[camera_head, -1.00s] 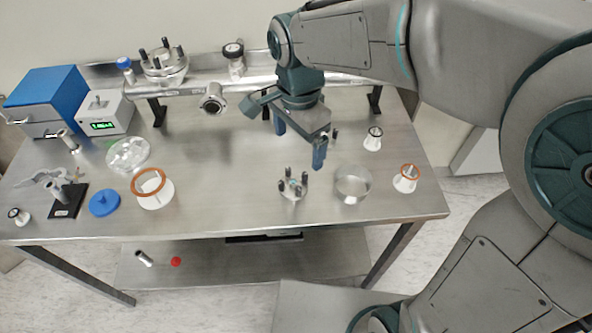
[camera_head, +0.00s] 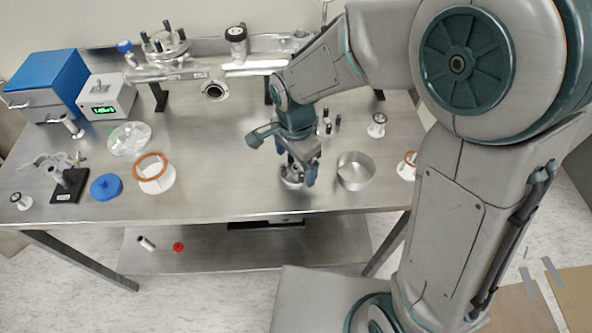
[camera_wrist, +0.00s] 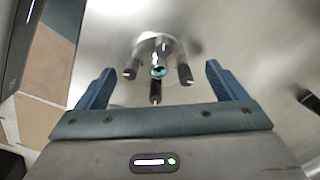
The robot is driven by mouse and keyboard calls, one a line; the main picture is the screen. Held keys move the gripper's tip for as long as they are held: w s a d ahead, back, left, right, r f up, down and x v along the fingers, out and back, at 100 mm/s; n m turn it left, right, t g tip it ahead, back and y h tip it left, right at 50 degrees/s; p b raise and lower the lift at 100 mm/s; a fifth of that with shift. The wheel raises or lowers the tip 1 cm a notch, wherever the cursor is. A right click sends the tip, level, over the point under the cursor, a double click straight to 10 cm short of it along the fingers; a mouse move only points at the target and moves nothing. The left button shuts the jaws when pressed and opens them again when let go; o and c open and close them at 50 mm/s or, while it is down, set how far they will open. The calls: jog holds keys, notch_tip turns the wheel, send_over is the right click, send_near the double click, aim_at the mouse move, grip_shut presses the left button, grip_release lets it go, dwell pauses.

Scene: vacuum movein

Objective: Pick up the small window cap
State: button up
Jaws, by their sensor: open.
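The small window cap (camera_head: 291,178) looks like a small round metal flange with several upright dark-tipped studs. It stands on the steel table near the front edge. In the wrist view the cap (camera_wrist: 160,46) lies ahead, roughly centred between the two blue fingers. My gripper (camera_head: 297,166) is over the cap in the head view and partly hides it. In the wrist view my gripper (camera_wrist: 158,72) is open with nothing held between its fingers. I cannot tell the exact height of the fingertips above the cap.
A metal ring (camera_head: 356,171) stands close right of the cap. A flanged piece with an orange ring (camera_head: 154,174) and a blue disc (camera_head: 106,187) are to the left. Dark-tipped studs (camera_head: 328,126) stand behind my gripper. A steel tube (camera_head: 255,68) spans the back.

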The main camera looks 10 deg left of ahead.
jog(key=shift+f, duration=0.75)
jog(key=c, duration=1.1)
jog(key=shift+r, duration=0.2)
